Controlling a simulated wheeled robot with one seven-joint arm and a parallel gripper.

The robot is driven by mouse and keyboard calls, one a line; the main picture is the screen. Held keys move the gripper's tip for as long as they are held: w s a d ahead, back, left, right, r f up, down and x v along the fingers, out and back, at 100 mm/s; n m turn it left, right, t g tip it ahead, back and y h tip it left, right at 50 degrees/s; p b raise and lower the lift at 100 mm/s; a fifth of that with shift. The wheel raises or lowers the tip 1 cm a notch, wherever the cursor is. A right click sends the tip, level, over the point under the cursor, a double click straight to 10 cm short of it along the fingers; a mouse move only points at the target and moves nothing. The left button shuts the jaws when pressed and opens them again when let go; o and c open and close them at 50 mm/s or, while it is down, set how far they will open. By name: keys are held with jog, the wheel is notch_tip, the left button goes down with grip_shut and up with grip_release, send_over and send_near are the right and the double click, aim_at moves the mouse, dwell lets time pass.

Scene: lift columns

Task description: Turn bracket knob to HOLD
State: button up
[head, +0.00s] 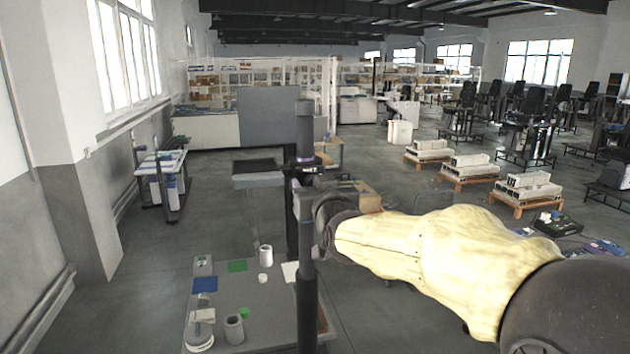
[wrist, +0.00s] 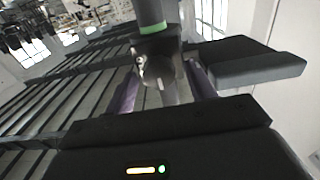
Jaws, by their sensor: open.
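The bracket (wrist: 158,72), metallic and worn, shows in the wrist view just below a dark cylinder (wrist: 151,14) with a green ring. A small, bright knob-like part (wrist: 141,63) is on its left side; I cannot read any marking such as HOLD or tell its setting. My gripper (wrist: 165,80) is open, its purple-sided jaws to the left and right of the bracket, with no clear contact visible. In the head view, my arm reaches from the right to a dark upright column (head: 307,300), where the gripper and knob are too small or hidden to make out.
A grey table (head: 265,315) at the lower left holds a white cup (head: 266,256), a grey cup (head: 234,329) and blue and green pads. A grey panel (head: 268,117) stands behind the column. Pallets with pale blocks (head: 470,172) are at right. Open floor lies left of the table.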

jog(key=c, duration=0.9)
jog(key=shift+c, duration=0.3)
jog(key=shift+f+m+b, duration=0.1)
jog(key=shift+m+b, duration=0.2)
jog(key=shift+b, duration=0.4)
jog(key=m+b, duration=0.1)
jog(key=b, duration=0.1)
jog(key=shift+d+f+m+b, duration=0.1)
jog(key=shift+m+b, duration=0.2)
jog(key=m+b, duration=0.3)
jog(key=b, duration=0.1)
jog(key=shift+m, duration=0.3)
jog(key=m+b, duration=0.3)
jog(key=m, duration=0.2)
jog(key=m+b, duration=0.1)
jog(key=m, duration=0.6)
jog(key=shift+d+b, duration=0.1)
jog(key=shift+b, duration=0.3)
